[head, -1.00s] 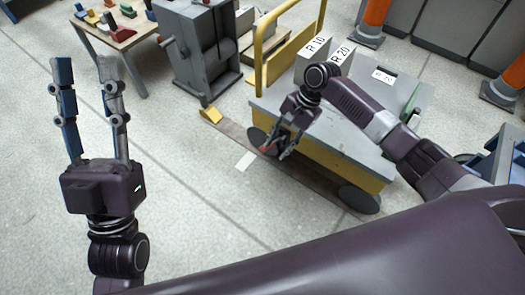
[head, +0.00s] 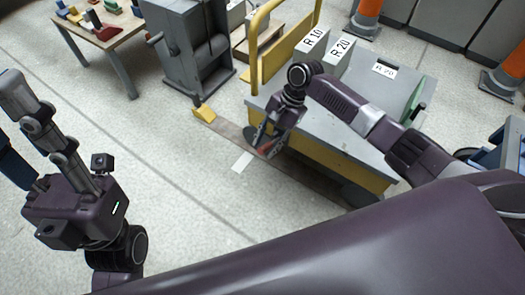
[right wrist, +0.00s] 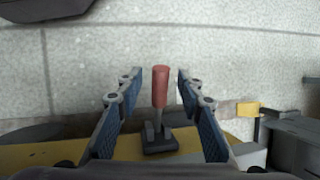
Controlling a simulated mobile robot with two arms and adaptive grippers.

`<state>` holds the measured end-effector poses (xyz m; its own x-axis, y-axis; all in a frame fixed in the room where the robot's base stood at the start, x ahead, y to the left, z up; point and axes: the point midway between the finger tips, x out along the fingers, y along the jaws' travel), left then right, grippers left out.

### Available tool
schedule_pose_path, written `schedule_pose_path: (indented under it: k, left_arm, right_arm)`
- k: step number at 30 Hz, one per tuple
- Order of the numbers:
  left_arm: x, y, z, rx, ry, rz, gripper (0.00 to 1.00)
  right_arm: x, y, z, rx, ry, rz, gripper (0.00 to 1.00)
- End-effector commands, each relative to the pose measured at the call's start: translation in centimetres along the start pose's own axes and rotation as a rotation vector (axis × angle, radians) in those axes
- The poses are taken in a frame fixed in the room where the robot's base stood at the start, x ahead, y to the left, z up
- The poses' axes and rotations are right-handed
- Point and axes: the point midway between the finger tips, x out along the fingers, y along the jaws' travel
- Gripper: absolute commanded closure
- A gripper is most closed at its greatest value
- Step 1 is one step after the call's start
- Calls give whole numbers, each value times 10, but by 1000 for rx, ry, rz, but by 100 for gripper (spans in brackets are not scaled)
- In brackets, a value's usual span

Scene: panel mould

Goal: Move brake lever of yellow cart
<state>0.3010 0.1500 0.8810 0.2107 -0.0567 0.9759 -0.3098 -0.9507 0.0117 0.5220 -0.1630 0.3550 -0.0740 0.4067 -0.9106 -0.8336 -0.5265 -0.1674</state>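The yellow cart (head: 335,126) stands at the right of centre in the head view, with a grey deck, yellow sides and a yellow push handle. Its brake lever has a red grip (right wrist: 160,88) on a dark base at the cart's side and stands upright in the right wrist view. My right gripper (right wrist: 160,84) is open, with one finger on each side of the red grip and visible gaps to both. In the head view my right gripper (head: 266,143) partly hides the lever. My left gripper (head: 12,120) is open and empty at the left edge, its fingers partly cut off.
Labelled grey boxes (head: 336,57) stand on the cart deck. A grey machine (head: 185,50) and a table (head: 118,38) stand at the back left. Orange posts (head: 367,15) are behind the cart.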

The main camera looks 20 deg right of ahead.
Motion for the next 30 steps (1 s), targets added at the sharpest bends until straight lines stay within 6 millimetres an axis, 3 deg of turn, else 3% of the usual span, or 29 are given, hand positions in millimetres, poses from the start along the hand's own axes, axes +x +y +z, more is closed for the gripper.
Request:
schedule_pose_path:
  k: [6,17,26,30]
  left_arm:
    - [-13,0,-1,-1,17,0,64]
    - [-14,0,0,-1,15,0,64]
    - [-14,0,0,-1,14,0,64]
    - [-14,0,0,-1,14,0,64]
  right_arm:
    - [25,0,-1,0,1,0,66]
    - [28,0,0,-1,1,-1,66]
    - [28,0,0,-1,1,-1,99]
    - [28,0,0,-1,1,0,100]
